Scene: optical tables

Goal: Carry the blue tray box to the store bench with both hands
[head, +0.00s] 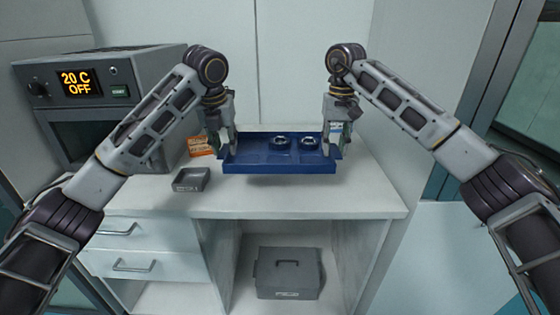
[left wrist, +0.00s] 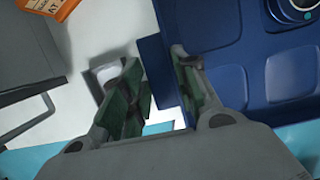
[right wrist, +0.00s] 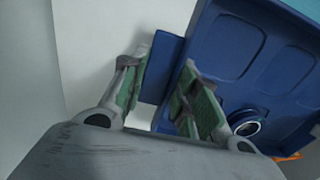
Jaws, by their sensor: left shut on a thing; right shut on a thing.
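The blue tray box (head: 262,163) is held level above the white bench, with a shadow under it. Two round metal-rimmed parts (head: 281,142) sit in its compartments toward the right. My left gripper (head: 226,146) is shut on the tray's left end tab, which also shows between the fingers in the left wrist view (left wrist: 154,70). My right gripper (head: 335,143) is shut on the right end tab, seen between the fingers in the right wrist view (right wrist: 161,72).
The white bench (head: 350,197) carries an oven (head: 110,90) reading "20 C OFF" at left, a small grey bin (head: 191,181) and an orange label card (head: 200,147). A lidded grey box (head: 287,274) stands on the shelf below. The bench's right front is clear.

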